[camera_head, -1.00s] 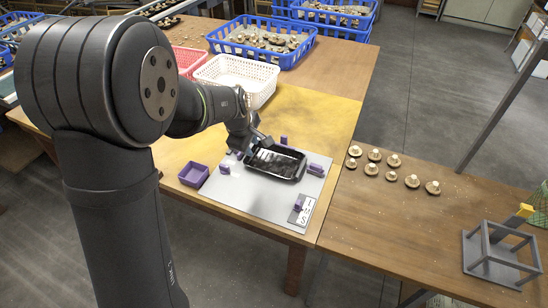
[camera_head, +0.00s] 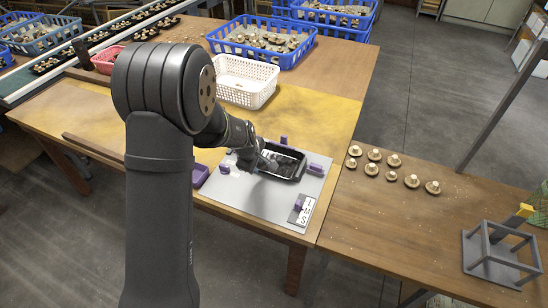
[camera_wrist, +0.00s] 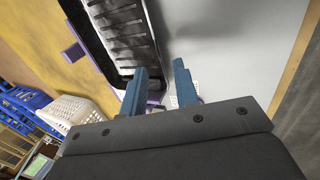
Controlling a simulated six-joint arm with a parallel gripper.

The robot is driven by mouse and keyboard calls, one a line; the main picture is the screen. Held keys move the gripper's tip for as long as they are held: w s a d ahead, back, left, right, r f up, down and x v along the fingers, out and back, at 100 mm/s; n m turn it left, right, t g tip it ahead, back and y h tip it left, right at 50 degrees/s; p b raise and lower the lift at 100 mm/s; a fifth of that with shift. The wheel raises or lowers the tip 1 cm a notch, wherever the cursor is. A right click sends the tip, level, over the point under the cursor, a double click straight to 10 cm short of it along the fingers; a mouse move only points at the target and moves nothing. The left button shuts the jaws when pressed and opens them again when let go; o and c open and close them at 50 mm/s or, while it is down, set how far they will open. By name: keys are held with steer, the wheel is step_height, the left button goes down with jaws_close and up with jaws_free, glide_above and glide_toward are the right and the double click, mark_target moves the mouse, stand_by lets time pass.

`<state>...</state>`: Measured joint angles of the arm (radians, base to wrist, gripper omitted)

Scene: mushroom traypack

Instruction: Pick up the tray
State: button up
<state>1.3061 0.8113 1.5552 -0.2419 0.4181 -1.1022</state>
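The black tray (camera_head: 296,176) lies on the grey board (camera_head: 255,205) on the table. My gripper (camera_head: 265,160) is at the tray's left side in the head view, and the arm hides part of that side. In the wrist view, the ribbed tray (camera_wrist: 118,35) fills the upper left. The two blue fingers of my gripper (camera_wrist: 160,85) stand apart, one by the tray's near end and one over the grey board. I cannot tell whether either finger touches the tray.
Purple blocks (camera_head: 315,169) stand around the tray on the board. A purple box (camera_head: 200,175) is partly behind my arm. A white basket (camera_head: 250,90) and blue crates (camera_head: 275,60) stand behind. Several mushrooms (camera_head: 393,160) sit on the right table beside a grey frame (camera_head: 490,262).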

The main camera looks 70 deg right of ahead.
steer(key=shift+x, duration=2.65)
jaws_close()
